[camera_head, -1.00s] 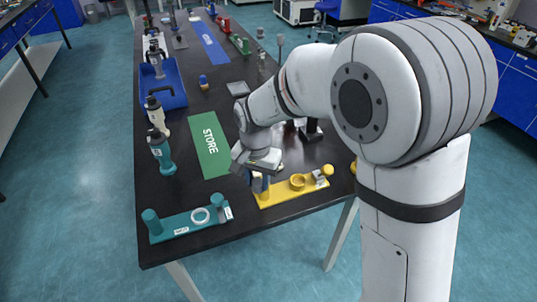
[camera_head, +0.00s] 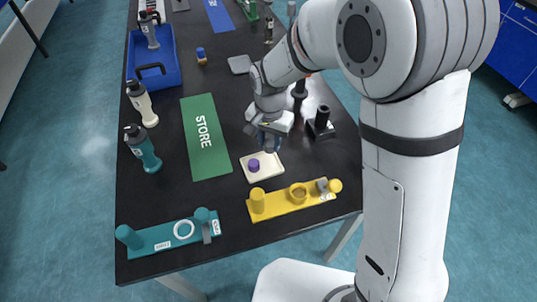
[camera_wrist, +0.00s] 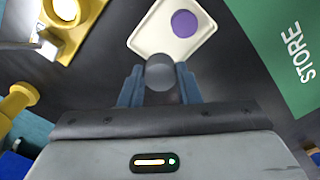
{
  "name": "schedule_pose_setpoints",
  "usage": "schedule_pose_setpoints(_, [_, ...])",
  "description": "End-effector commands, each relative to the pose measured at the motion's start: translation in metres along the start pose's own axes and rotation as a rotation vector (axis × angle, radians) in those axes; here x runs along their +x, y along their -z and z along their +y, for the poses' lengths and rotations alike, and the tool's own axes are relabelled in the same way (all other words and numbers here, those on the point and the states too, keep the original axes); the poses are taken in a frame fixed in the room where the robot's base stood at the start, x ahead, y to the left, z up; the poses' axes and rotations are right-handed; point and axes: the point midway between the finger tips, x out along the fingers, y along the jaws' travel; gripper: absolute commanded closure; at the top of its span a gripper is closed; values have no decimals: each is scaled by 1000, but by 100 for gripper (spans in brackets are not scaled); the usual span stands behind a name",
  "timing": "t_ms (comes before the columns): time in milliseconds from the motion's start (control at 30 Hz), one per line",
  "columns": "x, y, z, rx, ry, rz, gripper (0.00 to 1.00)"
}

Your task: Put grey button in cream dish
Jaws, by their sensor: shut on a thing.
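The cream dish (camera_head: 276,171) lies on the black table between the green STORE mat and the yellow fixture. A purple button (camera_head: 254,165) sits in it, toward the left in the head view. Both show in the wrist view, the dish (camera_wrist: 150,38) and the purple button (camera_wrist: 184,23). My gripper (camera_head: 268,146) is at the dish's far edge in the head view. In the wrist view my gripper (camera_wrist: 160,78) is shut on the round grey button (camera_wrist: 160,70), which overlaps the dish's near edge in the picture. The height of the button above the table is unclear.
The yellow fixture (camera_head: 278,204) with posts and a ring stands near the table's front edge. A teal fixture (camera_head: 160,240) is front left. The green STORE mat (camera_head: 205,150) is flat. A black stand (camera_head: 321,125) is right of my gripper. Bottles stand left.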

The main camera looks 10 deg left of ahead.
Motion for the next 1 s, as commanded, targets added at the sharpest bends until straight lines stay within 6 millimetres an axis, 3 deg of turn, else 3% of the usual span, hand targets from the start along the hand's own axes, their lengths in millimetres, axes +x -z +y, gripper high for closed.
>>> schedule_pose_setpoints(100, [20, 0, 0, 1, -2, -1, 92])
schedule_pose_setpoints(267, [31, 0, 0, 1, -1, 0, 92])
schedule_pose_setpoints(500, [62, 0, 1, 1, -2, -2, 92])
schedule_pose_setpoints(867, [69, 1, 0, 1, 1, 1, 92])
schedule_pose_setpoints(900, [69, 1, 0, 1, 1, 1, 70])
schedule_pose_setpoints(1000, [68, 1, 0, 1, 1, 1, 62])
